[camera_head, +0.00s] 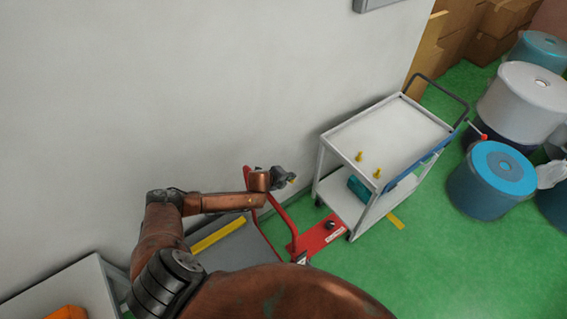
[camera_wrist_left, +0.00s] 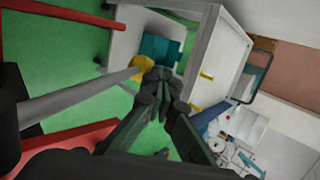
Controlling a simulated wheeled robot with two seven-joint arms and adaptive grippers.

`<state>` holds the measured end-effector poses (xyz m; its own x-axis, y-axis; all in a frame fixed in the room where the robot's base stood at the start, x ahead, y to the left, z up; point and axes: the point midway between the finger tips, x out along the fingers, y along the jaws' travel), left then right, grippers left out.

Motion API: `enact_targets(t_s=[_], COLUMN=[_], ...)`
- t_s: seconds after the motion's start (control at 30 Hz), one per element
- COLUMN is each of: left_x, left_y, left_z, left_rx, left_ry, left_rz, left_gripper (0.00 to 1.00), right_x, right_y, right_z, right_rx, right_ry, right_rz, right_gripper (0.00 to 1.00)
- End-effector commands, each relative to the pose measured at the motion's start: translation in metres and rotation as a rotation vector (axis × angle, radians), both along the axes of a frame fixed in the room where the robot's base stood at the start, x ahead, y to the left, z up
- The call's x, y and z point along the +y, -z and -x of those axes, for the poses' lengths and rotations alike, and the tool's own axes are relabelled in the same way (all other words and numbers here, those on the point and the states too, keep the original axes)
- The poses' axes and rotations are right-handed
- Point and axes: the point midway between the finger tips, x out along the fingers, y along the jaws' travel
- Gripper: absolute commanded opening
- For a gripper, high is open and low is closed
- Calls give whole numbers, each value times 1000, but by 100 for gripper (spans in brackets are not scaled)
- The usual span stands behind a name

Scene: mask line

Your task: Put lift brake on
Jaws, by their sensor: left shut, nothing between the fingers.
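The red lift (camera_head: 318,236) stands on the green floor beside the wall, with a curved red handle bar. My left gripper (camera_head: 292,178) is shut and empty, above the lift and left of the white cart. In the left wrist view its closed fingertips (camera_wrist_left: 160,76) are beside the yellow end (camera_wrist_left: 142,66) of a grey bar (camera_wrist_left: 85,92). I cannot tell whether they touch it. The red lift frame (camera_wrist_left: 70,140) shows at the lower left there. I cannot make out the brake for certain. My right gripper is not in view.
A white two-shelf cart (camera_head: 390,130) with yellow pegs (camera_head: 377,173) stands just right of the gripper. A teal box (camera_head: 358,187) is on its lower shelf. Blue drums (camera_head: 490,180) and cardboard boxes (camera_head: 485,30) are further right. The green floor (camera_head: 450,260) at lower right is clear.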

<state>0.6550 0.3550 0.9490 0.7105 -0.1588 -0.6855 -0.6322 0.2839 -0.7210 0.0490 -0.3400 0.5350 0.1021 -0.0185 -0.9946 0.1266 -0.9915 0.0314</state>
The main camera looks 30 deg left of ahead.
Motion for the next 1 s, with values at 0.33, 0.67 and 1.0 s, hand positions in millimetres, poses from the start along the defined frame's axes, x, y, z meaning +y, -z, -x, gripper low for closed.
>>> enact_targets(t_s=[0.33, 0.67, 1.0], left_x=[-1, -4, -10], left_y=[-11, -56, -118], left_z=[1, 5, 17], left_rx=[1, -6, -2], left_ry=[1, 4, 1], left_rz=[0, -2, -1], left_gripper=[0, 0, 0], right_x=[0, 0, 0], right_y=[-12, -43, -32], right_z=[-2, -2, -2], right_rx=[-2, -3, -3], right_ry=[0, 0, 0], right_rz=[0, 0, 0], right_gripper=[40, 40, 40])
